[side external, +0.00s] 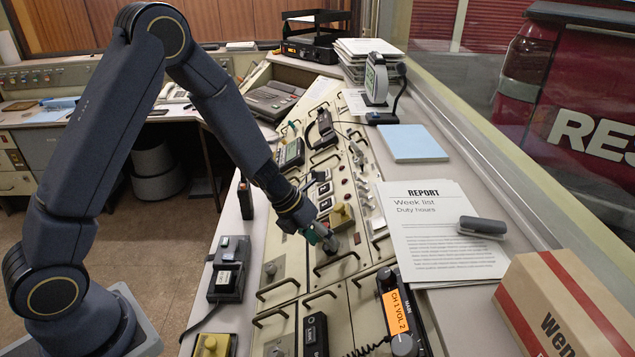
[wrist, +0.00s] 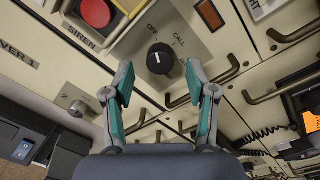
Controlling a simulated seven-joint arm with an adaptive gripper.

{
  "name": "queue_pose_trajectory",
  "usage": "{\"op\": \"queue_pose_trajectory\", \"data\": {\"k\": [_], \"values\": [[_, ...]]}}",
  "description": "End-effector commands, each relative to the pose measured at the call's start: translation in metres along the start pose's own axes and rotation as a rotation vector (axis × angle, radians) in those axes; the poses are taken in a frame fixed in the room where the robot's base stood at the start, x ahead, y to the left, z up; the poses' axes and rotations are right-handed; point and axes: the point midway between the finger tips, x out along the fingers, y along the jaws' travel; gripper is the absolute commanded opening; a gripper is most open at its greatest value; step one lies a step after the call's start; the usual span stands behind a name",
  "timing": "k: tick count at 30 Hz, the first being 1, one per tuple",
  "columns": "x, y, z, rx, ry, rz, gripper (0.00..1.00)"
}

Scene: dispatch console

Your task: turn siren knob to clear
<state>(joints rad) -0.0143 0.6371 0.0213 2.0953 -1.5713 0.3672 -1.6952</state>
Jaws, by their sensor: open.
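In the wrist view a round black knob (wrist: 160,58) with a white pointer line sits on a grey plate (wrist: 190,50). Its pointer is roughly upright in the picture, between small labels that look like OFF and CALL. A SIREN label (wrist: 82,36) is beside a red button (wrist: 97,12) in a yellow surround, up and left of this knob. I see no legible CLEAR mark. My gripper (wrist: 159,76) is open and empty, its teal fingers apart on either side below the knob. In the side external view my gripper (side external: 328,242) is low over the console and hides the knob.
Metal handles (wrist: 215,74) stand out of the panel near my right finger. A silver lock-like fitting (wrist: 76,105) is at left.

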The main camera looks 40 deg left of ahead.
Motion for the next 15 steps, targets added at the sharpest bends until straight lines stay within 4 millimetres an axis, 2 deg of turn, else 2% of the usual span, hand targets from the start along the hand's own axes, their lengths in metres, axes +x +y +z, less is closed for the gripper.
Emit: {"op": "queue_pose_trajectory", "data": {"k": [3, 6, 15], "values": [[0.013, -0.001, 0.0, 0.002, 0.001, -0.001, 0.57], [0.018, -0.001, 0.0, 0.002, 0.001, -0.001, 0.57], [0.019, -0.001, 0.0, 0.002, -0.001, -0.001, 0.55]]}}
